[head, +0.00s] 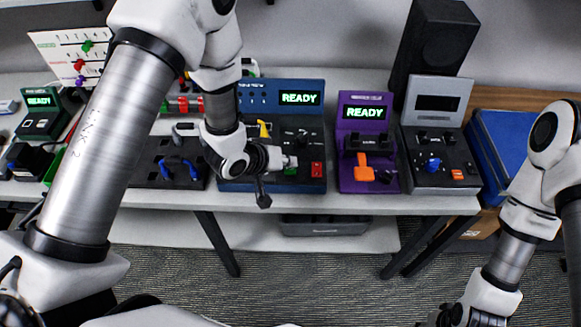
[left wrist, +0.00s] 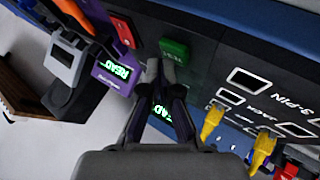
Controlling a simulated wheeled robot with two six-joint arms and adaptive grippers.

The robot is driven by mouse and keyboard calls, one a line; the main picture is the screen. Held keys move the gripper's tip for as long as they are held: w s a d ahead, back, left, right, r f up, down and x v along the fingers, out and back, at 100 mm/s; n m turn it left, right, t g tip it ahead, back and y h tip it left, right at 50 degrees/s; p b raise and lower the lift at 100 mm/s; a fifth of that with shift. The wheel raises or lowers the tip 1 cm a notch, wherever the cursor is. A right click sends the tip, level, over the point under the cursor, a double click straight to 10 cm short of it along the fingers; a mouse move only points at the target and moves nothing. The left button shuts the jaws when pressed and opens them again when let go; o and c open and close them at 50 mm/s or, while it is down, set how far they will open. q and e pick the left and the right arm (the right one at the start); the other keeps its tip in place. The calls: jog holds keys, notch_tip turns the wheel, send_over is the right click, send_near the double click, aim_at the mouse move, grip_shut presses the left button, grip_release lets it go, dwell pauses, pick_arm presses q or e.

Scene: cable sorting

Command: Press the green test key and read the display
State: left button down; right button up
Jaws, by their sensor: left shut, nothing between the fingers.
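The blue tester (head: 230,187) stands on the bench, and its lit display (head: 299,98) reads READY in green. The green test key (left wrist: 173,50) shows clearly in the left wrist view; in the head view it is mostly hidden by my gripper. My left gripper (head: 290,161) is shut and empty over the tester's front panel. In the left wrist view its fingertips (left wrist: 160,64) are right beside the green key; I cannot tell whether they touch it. My right gripper (head: 453,316) is at the bottom edge, away from the bench, and its fingers are unclear.
A yellow plug (left wrist: 212,121) sits in the blue tester's panel. A purple tester (head: 347,180), also showing READY, stands to the right with an orange plug (head: 364,168). A grey tester (head: 436,178) with a dark display and a black speaker (head: 432,45) are further right.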

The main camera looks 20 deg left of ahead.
aim_at(288, 169)
pick_arm(q)
jog(key=shift+f, duration=0.35)
dwell(0.4)
dwell(0.3)
jog(key=shift+r+p, duration=0.55)
jog(key=shift+r, duration=0.3)
notch_tip(288, 169, up, 5)
jog(key=p, duration=0.4)
dwell(0.5)
